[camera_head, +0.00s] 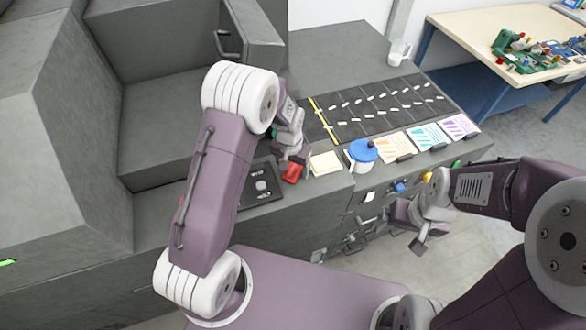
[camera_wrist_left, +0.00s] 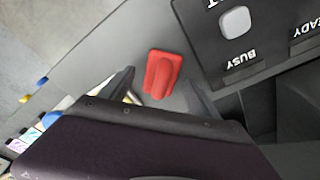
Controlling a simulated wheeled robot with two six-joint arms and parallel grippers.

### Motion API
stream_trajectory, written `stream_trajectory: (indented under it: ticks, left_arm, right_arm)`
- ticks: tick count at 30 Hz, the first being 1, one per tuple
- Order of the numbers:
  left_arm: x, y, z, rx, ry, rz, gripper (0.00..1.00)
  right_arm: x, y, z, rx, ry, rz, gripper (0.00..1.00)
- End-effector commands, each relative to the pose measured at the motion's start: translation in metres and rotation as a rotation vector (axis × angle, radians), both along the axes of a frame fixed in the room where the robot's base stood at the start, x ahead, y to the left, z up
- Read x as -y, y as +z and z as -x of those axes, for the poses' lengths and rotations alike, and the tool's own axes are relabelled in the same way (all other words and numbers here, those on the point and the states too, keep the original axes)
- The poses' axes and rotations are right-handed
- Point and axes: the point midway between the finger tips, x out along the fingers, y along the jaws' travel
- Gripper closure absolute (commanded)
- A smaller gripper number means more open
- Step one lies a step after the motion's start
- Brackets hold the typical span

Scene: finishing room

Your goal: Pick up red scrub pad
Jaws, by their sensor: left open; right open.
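The red scrub pad (camera_head: 292,172) lies on the grey counter near its front edge, with a raised grip on top. It shows whole in the left wrist view (camera_wrist_left: 162,74). My left gripper (camera_head: 291,152) is open just above and behind the pad. In the left wrist view its fingers (camera_wrist_left: 160,90) stand to either side of the pad, with the pad between and beyond the tips; I cannot tell whether they touch it. My right gripper (camera_head: 416,226) is open and empty, off the counter's front at the right.
A dark panel (camera_head: 262,196) with a button lies left of the pad. A pale yellow pad (camera_head: 325,163) and a blue-lidded container (camera_head: 361,152) stand to its right, then coloured cards (camera_head: 426,137). A black mat (camera_head: 380,105) with small pale pieces lies behind.

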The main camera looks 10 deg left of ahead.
Motion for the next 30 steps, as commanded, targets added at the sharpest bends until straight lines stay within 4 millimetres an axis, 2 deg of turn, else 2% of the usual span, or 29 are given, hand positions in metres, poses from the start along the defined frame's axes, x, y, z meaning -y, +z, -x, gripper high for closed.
stream_trajectory:
  ticks: [5,12,14,22,26,29,30]
  left_arm:
    - [0.000,-0.001,0.000,0.002,0.000,0.000,0.29]
    - [0.000,0.000,0.000,0.001,0.000,0.000,0.96]
    - [0.000,0.000,0.000,0.001,0.000,0.000,1.00]
    - [0.000,0.004,-0.001,0.004,0.000,0.001,1.00]
    - [0.000,0.019,-0.002,0.007,0.000,0.000,1.00]
    - [0.000,0.038,-0.002,0.009,0.000,0.001,1.00]
    - [0.007,0.042,-0.005,0.007,-0.004,0.001,1.00]
  right_arm:
    - [0.000,-0.001,0.000,0.000,0.000,0.000,0.11]
    - [0.000,-0.001,0.000,0.000,0.000,0.000,0.11]
    - [0.000,-0.001,0.000,0.000,0.000,0.000,0.11]
    - [0.000,-0.004,0.000,0.000,0.000,0.000,0.11]
    - [0.000,-0.010,0.000,0.000,0.000,0.000,0.11]
    - [0.000,-0.017,0.000,0.000,0.000,0.000,0.11]
    - [0.000,-0.020,0.000,0.000,0.000,0.000,0.11]
